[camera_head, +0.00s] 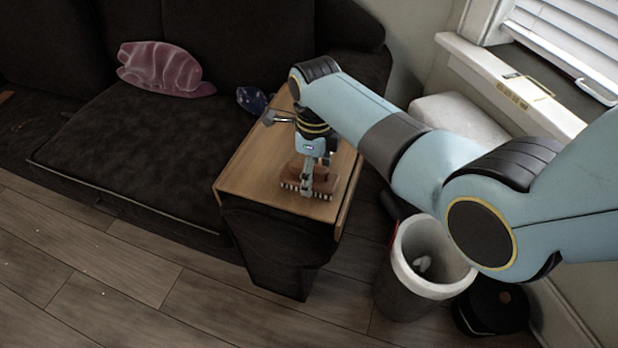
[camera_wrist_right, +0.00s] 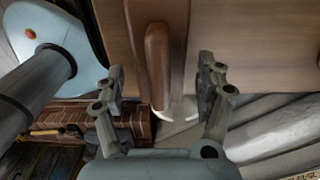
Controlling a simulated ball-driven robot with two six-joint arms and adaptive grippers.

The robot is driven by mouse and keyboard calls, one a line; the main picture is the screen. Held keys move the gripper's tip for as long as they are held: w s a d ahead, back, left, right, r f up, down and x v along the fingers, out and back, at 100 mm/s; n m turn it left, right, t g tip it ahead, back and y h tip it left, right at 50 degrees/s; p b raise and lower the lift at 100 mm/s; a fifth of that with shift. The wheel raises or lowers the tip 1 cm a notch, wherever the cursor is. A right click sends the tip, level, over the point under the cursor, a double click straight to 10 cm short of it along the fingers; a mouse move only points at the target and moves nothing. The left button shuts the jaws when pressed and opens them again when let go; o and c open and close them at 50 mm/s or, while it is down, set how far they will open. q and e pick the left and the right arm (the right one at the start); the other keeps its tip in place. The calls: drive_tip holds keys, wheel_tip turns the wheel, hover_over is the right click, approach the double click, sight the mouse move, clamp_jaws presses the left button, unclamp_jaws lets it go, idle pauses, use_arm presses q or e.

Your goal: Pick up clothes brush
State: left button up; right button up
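The clothes brush (camera_head: 296,171) has a brown wooden body and a row of pale and dark bristles along its near side. It lies on the wooden tray (camera_head: 245,183) on the sofa's armrest. My right gripper (camera_head: 307,189) points down at the brush and partly hides it. In the right wrist view, the brush's brown handle (camera_wrist_right: 157,65) lies between the two spread fingers (camera_wrist_right: 161,78). A gap shows on each side, so the gripper is open around the brush, not closed on it. My left gripper is in neither view.
A small dark blue object (camera_head: 252,99) lies beside the tray's far left edge. A pink cushion (camera_head: 163,69) rests on the dark sofa (camera_head: 140,140). A white-rimmed bin (camera_head: 403,272) stands on the floor right of the tray. A window sill (camera_head: 510,82) is behind.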

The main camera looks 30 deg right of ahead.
drive_tip(key=c, duration=1.1)
wheel_tip(320, 180, up, 10)
drive_tip(key=p, duration=0.2)
drive_tip(key=shift+p, duration=0.35)
drive_tip(key=o, duration=0.6)
drive_tip(key=c, duration=0.4)
drive_tip(key=shift+f+b, duration=0.65)
drive_tip(key=shift+f, duration=0.05)
drive_tip(key=shift+w+a+r, duration=0.1)
drive_tip(key=shift+r, duration=0.05)
